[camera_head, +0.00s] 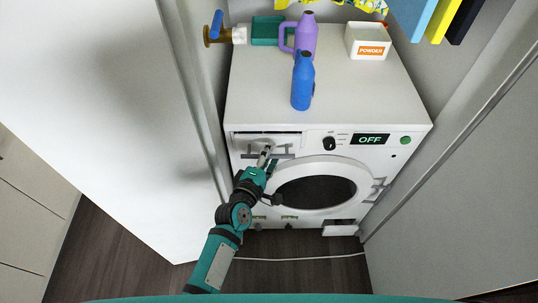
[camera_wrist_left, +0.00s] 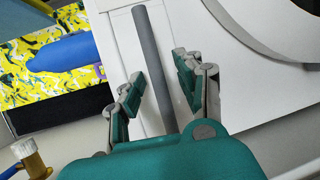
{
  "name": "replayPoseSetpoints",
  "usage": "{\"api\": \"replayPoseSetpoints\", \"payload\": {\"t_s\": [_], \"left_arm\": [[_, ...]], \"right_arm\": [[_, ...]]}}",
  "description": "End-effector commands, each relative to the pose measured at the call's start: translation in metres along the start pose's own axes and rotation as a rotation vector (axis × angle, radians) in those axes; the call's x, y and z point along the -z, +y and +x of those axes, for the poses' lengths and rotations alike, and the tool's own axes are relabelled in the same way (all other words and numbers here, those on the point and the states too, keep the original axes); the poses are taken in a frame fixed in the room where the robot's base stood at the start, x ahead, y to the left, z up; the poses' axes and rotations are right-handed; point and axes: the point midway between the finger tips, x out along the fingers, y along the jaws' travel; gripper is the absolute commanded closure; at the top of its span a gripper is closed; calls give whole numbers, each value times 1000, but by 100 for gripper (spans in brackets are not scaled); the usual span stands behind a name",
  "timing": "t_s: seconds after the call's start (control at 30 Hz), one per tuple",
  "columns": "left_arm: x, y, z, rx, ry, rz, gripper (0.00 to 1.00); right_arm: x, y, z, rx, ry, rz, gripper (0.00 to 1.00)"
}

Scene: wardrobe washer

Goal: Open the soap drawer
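The white washing machine (camera_head: 245,100) stands in an alcove. Its soap drawer (camera_head: 252,141) is at the upper left of the front, with a grey bar handle (camera_head: 285,156). A thin dark line runs along the drawer's top; I cannot tell whether the drawer is a little out. My left gripper (camera_head: 266,154) is in front of the handle. In the left wrist view, the grey handle (camera_wrist_left: 148,45) runs between the spread fingers of my left gripper (camera_wrist_left: 157,76), with gaps visible on both sides. My right gripper is not in view.
A blue bottle (camera_head: 302,82), a purple jug (camera_head: 305,36) and a white powder box (camera_head: 367,41) stand on the washer. The round door (camera_head: 335,203) is right of and below the drawer. Tall panels (camera_head: 110,110) flank the washer closely.

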Motion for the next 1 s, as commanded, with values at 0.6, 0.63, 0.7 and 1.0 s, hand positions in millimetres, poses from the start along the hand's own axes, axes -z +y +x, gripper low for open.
{"api": "replayPoseSetpoints", "payload": {"t_s": [0.6,0.63,0.7,1.0], "left_arm": [[0,0,0,0,0,0,100],[0,0,0,0,0,0,100],[0,0,0,0,0,0,100],[0,0,-2,-1,0,-2,100]], "right_arm": [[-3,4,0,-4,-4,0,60],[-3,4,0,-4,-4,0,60],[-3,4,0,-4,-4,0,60],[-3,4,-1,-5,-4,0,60]]}}
